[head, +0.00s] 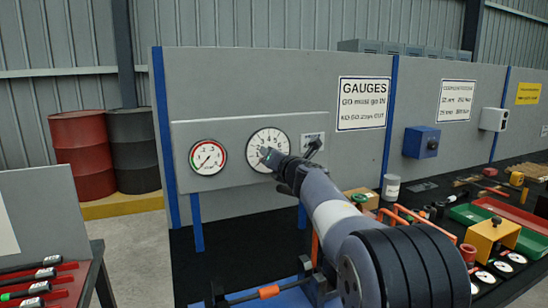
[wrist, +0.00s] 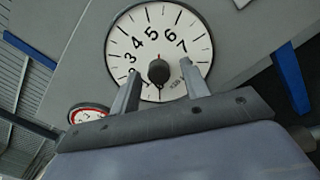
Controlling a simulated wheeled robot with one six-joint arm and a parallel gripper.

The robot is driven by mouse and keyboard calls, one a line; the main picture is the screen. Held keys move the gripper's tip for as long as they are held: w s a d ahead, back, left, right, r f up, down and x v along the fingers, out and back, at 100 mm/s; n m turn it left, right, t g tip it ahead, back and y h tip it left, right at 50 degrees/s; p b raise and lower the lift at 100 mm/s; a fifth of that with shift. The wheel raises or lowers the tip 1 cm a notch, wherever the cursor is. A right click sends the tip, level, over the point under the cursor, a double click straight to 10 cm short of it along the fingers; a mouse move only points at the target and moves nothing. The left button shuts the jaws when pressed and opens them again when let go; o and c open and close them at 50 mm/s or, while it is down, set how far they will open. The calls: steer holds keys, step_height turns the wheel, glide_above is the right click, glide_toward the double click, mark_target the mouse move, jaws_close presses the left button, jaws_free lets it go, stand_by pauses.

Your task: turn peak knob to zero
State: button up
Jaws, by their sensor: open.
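A round white dial (wrist: 190,30) with black numerals fills the top middle of the wrist view; it also shows on the grey panel in the head view (head: 268,133). A dark round knob (wrist: 158,73) sits at the dial's centre, with a small red mark above it. Numerals 3 to 7 are readable; no zero can be made out. My gripper (wrist: 160,68) is open, one finger on each side of the knob, apparently not touching it. In the head view my gripper (head: 276,160) covers the dial's lower part and the knob.
A smaller red-and-green-rimmed gauge (head: 208,157) is left of the dial on the grey panel (head: 230,187). A black lever-like part (head: 313,146) is close right of my gripper. A cluttered bench with trays (head: 480,214) lies to the right.

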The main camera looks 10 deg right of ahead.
steer(key=s+d+b, duration=0.2)
steer(key=s, duration=0.8)
steer(key=shift+s, duration=0.3)
steer(key=w+a+p, duration=0.2)
steer(key=w, duration=0.8)
steer(key=shift+w, duration=0.35)
steer(key=shift+s, duration=0.1)
